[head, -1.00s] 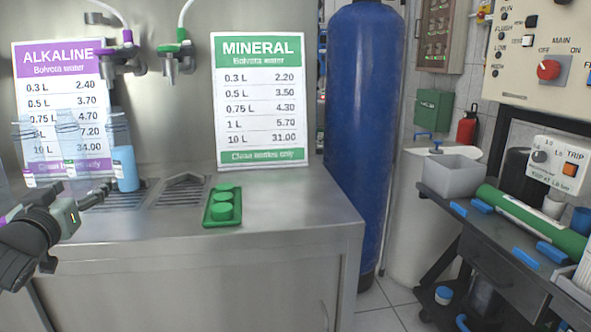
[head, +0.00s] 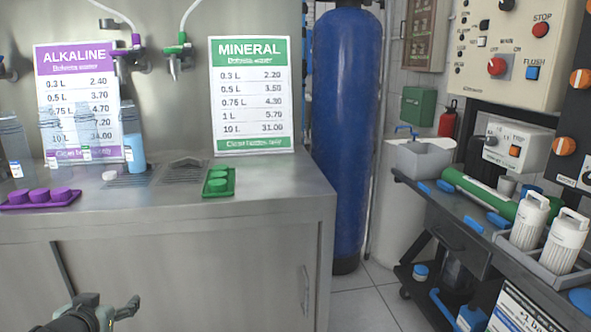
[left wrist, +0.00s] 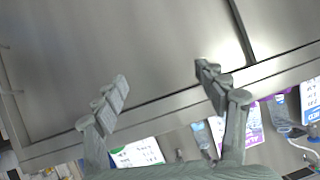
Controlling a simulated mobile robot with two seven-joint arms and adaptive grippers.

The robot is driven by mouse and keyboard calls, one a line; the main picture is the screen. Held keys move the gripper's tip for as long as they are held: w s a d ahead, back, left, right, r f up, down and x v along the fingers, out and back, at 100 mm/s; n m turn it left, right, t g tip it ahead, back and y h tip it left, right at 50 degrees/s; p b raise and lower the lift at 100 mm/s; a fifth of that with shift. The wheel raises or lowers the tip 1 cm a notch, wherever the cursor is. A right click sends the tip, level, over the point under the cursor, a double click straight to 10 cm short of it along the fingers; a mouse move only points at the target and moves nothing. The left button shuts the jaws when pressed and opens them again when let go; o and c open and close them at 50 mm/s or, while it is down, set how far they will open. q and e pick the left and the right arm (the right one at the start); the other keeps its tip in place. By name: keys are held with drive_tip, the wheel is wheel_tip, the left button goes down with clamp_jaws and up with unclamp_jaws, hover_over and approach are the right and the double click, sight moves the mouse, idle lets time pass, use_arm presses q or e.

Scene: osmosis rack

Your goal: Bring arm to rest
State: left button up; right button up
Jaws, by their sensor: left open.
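My left gripper (head: 128,308) is low at the bottom left of the head view, in front of the steel counter (head: 200,235) and below its top edge. In the left wrist view its two fingers (left wrist: 165,78) are spread apart with nothing between them. The cabinet front fills most of that view behind the fingers. My right gripper is in neither view.
On the counter stand a purple tray of caps (head: 40,197), a green tray of caps (head: 218,182) and several bottles (head: 134,149). A blue tank (head: 345,130) stands right of the counter. A dark cart (head: 460,240) with white filter housings is at the right.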

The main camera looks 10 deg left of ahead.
use_arm(q)
drive_tip(key=s+d+f+m+g+h, duration=0.1)
drive_tip(key=s+d+f+g, duration=0.1)
drive_tip(key=s+d+f, duration=0.3)
drive_tip(key=s+d+f+m+g+h, duration=0.1)
drive_tip(key=s+d+f+g, duration=0.2)
drive_tip(key=s+d+f, duration=0.3)
drive_tip(key=s+d+f+m+g+h, duration=0.1)
drive_tip(key=s+d+f+m+g, duration=0.1)
drive_tip(key=s+d+f, duration=0.4)
drive_tip(key=s+f+g, duration=0.1)
drive_tip(key=s+f, duration=0.4)
drive_tip(key=f, duration=0.5)
drive_tip(key=shift+f, duration=0.3)
drive_tip(key=shift+c, duration=0.2)
